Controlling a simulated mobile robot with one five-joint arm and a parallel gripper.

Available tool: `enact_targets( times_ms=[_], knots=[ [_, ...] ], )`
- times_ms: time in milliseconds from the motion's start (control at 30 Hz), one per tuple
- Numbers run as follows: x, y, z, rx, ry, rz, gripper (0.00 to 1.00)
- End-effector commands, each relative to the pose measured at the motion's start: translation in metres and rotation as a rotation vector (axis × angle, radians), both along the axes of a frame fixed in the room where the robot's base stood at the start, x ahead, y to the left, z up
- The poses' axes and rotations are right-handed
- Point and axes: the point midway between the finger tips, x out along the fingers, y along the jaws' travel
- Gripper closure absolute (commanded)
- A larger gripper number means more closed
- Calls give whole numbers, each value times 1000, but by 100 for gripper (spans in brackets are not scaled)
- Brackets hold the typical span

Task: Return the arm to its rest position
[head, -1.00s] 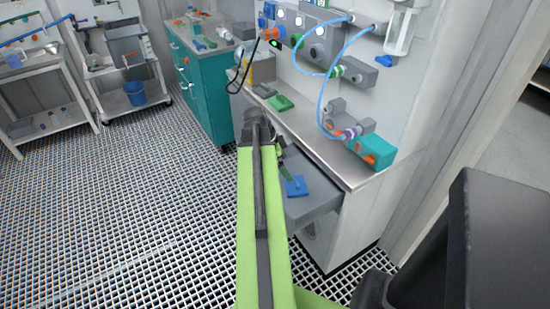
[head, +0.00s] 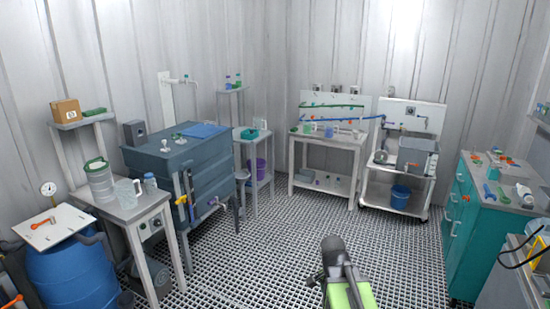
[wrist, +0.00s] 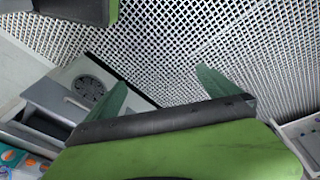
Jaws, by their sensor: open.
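My gripper (wrist: 163,88) shows in the wrist view with its two green fingers spread apart. Nothing is between them, and the grated floor and a grey cabinet lie beyond. In the head view, part of my green arm with a dark joint rises at the bottom, right of centre, over open floor. The fingers cannot be made out in the head view.
A grey cabinet with a round vent (wrist: 88,90) is at the left of the wrist view. In the head view, a teal cabinet (head: 470,238) stands right, a wheeled trolley (head: 428,195) behind, and a blue barrel (head: 75,275) left. The middle floor (head: 270,255) is clear.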

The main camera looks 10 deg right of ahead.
Motion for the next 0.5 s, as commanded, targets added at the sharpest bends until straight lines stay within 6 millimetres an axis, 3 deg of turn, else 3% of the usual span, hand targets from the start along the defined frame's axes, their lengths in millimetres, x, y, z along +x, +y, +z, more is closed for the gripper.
enact_targets(
  times_ms=[33, 100, 133, 300, 500],
  knots=[
    [0, 35, 9, 29, 17, 144, 0],
    [-3, 75, 12, 74, 44, 373, 0],
    [-5, 85, 11, 94, 55, 462, 0],
    [-13, 104, 7, 168, 85, 846, 0],
    [-13, 108, 7, 178, 104, 1084, 0]
  ],
)
